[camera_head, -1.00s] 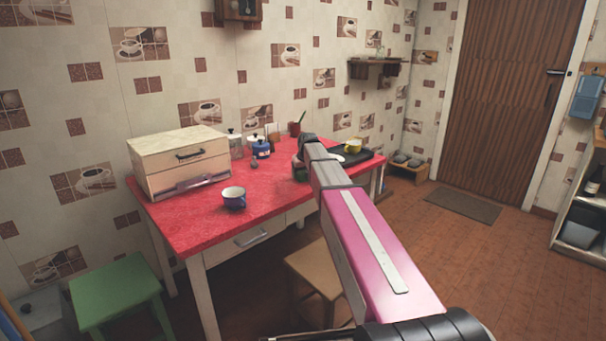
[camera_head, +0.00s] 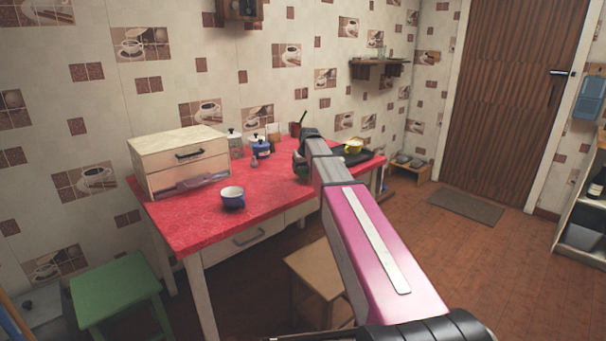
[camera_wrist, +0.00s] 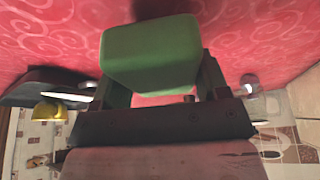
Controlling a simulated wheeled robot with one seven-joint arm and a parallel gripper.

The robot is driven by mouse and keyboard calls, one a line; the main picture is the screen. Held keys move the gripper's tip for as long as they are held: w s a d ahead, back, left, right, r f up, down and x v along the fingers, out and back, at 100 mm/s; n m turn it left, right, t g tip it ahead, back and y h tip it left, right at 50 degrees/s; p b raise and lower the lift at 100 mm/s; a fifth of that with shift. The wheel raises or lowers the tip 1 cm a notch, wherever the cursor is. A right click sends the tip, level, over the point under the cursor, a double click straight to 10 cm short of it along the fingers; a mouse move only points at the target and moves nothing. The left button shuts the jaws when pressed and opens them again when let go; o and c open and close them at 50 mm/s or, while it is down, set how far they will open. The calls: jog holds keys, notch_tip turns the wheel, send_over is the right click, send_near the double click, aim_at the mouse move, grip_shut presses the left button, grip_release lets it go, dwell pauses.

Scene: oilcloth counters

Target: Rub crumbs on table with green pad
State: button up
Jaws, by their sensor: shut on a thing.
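In the wrist view a green pad (camera_wrist: 150,52) is held between the two fingers of my gripper (camera_wrist: 158,85), just over or against the red patterned cloth of the table (camera_wrist: 40,35). I cannot tell whether the pad touches the cloth. In the head view my arm hides most of the gripper (camera_head: 302,165) and the pad, above the right half of the red table (camera_head: 190,227). I can make out no crumbs in either view.
A wooden drawer box (camera_head: 180,160) is at the left, with jars (camera_head: 260,148) behind. A yellow cup (camera_head: 353,145) and dark tray lie right of my arm. Stools (camera_head: 118,290) stand in front.

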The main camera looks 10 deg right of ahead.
jog(key=shift+r, duration=2.75)
